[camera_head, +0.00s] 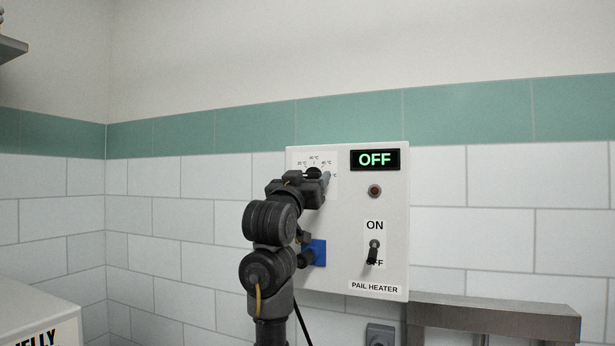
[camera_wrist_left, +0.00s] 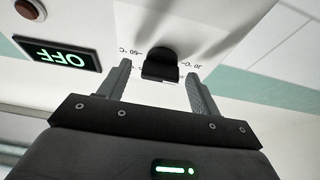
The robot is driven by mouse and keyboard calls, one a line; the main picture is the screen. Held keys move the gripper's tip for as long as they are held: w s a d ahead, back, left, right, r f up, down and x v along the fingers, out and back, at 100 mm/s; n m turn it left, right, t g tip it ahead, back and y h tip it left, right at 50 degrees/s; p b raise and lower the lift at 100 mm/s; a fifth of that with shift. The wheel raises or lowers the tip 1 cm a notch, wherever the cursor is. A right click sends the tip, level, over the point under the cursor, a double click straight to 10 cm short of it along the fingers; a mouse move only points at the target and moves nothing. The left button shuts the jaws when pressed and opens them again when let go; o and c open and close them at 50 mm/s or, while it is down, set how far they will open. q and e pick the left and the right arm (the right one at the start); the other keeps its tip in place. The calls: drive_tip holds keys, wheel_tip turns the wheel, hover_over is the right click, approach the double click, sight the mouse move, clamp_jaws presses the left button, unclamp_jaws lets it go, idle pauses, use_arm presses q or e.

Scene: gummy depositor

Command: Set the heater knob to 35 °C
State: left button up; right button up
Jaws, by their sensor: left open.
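The heater knob (camera_wrist_left: 160,64) is black and sits on the white pail heater panel (camera_head: 340,270). In the left wrist view it lies between the two fingertips of my left gripper (camera_wrist_left: 158,82), which is open with a gap on both sides of the knob. In the head view my left gripper (camera_head: 314,182) is at the panel's upper left and covers most of the knob (camera_head: 314,171) and its temperature scale. The scale is upside down in the wrist view, and the knob's setting cannot be read. The display (camera_head: 375,160) reads OFF. My right gripper is not in view.
A toggle switch (camera_head: 374,246) between ON and OFF labels points down towards OFF. A dark round lamp (camera_head: 375,191) is below the display. A blue part (camera_head: 318,252) is at the lower left, partly behind my arm. A metal ledge (camera_head: 495,318) is at the lower right.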

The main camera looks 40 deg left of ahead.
use_arm(q)
drive_tip(key=shift+s, duration=0.1)
drive_tip(key=c, duration=1)
drive_tip(key=shift+f+m+b, duration=0.1)
drive_tip(key=shift+m+b, duration=0.3)
drive_tip(key=shift+b, duration=0.2)
drive_tip(key=shift+s+a+m+h+b, duration=0.1)
drive_tip(key=shift+m+h+b, duration=0.9)
drive_tip(key=shift+m+b, duration=1.3)
drive_tip(key=shift+w+a+m+h+b, duration=0.1)
drive_tip(key=shift+m+h+b, duration=1.25)
drive_tip(key=shift+b, duration=1.65)
drive_tip(key=shift+s+a+m+h+b, duration=0.1)
drive_tip(key=shift+m+h+b, duration=0.55)
drive_tip(key=shift+m+b, duration=1.8)
drive_tip(key=shift+r, duration=0.2)
drive_tip(key=o, duration=1)
